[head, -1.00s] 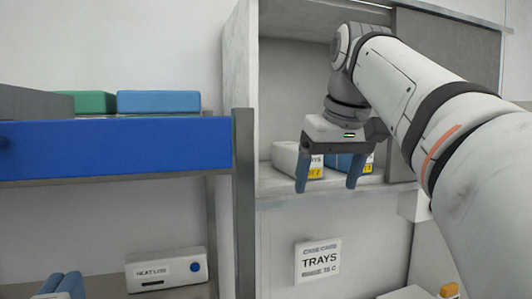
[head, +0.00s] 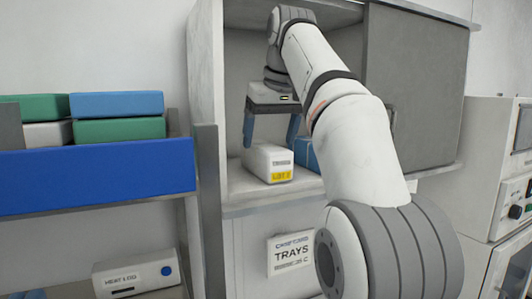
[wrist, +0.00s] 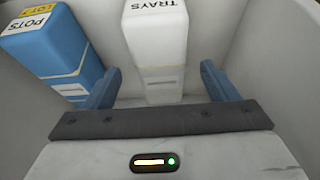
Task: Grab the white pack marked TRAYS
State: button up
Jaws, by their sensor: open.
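The white pack marked TRAYS (head: 262,160) lies on the cabinet shelf, its labelled end with a yellow patch facing out. It also shows in the wrist view (wrist: 155,45), running between my two fingers' directions. My gripper (head: 270,140) is open and empty, with blue fingers pointing down above the pack. In the wrist view my gripper (wrist: 160,88) has its fingers spread wider than the pack, one on each side of it. I cannot tell how far the fingertips are above the shelf.
A blue pack marked POTS (wrist: 58,45) lies close beside the white pack, near one finger; it shows partly in the head view (head: 306,153). The cabinet's left wall (head: 207,90) and grey door (head: 415,85) flank the opening. A TRAYS sign (head: 290,253) hangs below the shelf.

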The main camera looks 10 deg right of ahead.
aim_at(266, 145)
jog(key=shift+w, duration=0.2)
jog(key=shift+w+x, duration=0.2)
jog(key=shift+x, duration=1.15)
jog(key=shift+w+x, duration=0.2)
jog(key=shift+x, duration=1.15)
jog(key=shift+r, duration=0.2)
jog(key=c, duration=1.2)
